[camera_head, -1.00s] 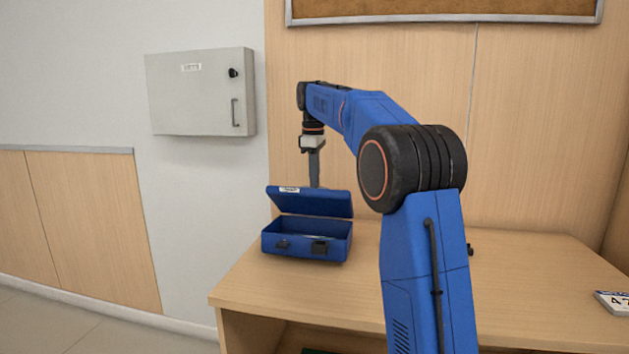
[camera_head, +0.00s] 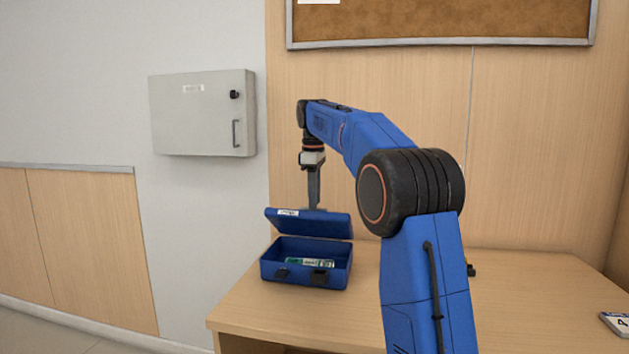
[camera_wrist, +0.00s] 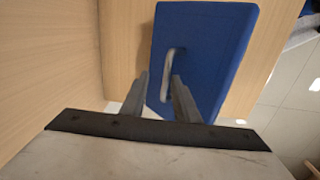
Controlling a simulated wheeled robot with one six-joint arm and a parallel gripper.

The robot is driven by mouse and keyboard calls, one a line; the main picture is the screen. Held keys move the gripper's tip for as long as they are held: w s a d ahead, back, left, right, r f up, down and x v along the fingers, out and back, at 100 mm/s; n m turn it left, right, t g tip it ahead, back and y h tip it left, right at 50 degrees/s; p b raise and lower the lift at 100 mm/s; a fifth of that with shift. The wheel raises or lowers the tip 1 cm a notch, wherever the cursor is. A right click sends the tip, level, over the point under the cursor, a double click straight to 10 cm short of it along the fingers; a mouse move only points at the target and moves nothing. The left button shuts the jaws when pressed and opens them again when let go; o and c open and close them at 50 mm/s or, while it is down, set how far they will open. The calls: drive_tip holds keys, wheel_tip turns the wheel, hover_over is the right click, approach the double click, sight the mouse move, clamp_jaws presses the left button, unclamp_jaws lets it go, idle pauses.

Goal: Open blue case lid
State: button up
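The blue case (camera_head: 301,280) sits on the wooden counter, with two dark latches on its front. Its blue lid (camera_head: 325,225) stands raised at the back, with a pale label near its top left; the inside of the case shows. My gripper (camera_head: 314,204) points down at the lid's upper edge, partly hidden behind it. In the wrist view, my gripper (camera_wrist: 159,77) has its two fingers apart, over a blue panel (camera_wrist: 205,50) that looks like the lid. A grey loop handle (camera_wrist: 168,75) on it shows by the fingertips, near the right finger. Contact is unclear.
A green and white item (camera_head: 308,262) lies in the case. A grey wall cabinet (camera_head: 203,115) hangs at the left.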

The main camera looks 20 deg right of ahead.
wheel_tip(320, 180, up, 11)
drive_tip(key=shift+s+a+f, duration=0.15)
drive_tip(key=shift+s+a, duration=0.05)
drive_tip(key=shift+s, duration=0.1)
idle(0.5)
